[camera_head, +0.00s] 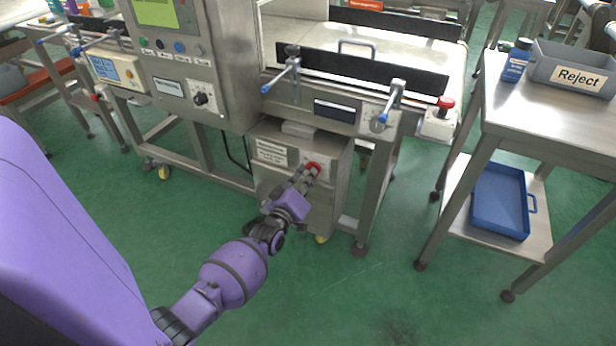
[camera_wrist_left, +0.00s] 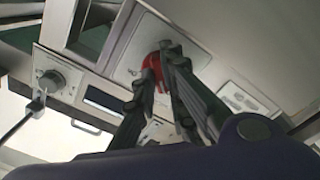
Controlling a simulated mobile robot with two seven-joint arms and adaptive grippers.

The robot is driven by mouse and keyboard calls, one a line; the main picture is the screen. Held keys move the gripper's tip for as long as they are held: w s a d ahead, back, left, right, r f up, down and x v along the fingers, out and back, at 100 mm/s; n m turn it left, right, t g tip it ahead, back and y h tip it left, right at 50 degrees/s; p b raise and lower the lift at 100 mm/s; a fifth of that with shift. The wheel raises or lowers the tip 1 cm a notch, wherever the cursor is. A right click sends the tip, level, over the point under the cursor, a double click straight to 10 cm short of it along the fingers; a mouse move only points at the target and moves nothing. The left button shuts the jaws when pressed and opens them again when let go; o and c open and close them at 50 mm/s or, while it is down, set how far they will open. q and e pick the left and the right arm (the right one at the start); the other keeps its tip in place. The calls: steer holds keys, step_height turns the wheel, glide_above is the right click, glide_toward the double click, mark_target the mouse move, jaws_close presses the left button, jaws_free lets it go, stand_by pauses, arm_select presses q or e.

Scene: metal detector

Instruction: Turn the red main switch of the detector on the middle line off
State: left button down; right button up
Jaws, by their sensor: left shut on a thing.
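The red main switch (camera_head: 314,167) sits on the front of a grey steel cabinet (camera_head: 318,205) under the detector's conveyor. My left gripper (camera_head: 307,170) reaches up to it and is shut on it. In the left wrist view the red switch (camera_wrist_left: 152,70) shows between and behind the fingers of my left gripper (camera_wrist_left: 163,62), which cover part of it. The switch's exact angle cannot be told. My right gripper is not in view.
The detector's control panel (camera_head: 180,60) with a knob is above left. A red emergency button (camera_head: 445,104) is on the conveyor's right end. At right stands a steel table (camera_head: 545,115) with a grey Reject bin (camera_head: 577,76), a blue bottle (camera_head: 516,60) and a blue tray (camera_head: 500,226) below.

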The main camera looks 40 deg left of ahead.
arm_select(q)
steer(key=shift+f, duration=0.1)
stand_by(0.3)
steer(key=c, duration=1.8)
jaws_free()
steer(key=v, duration=1.2)
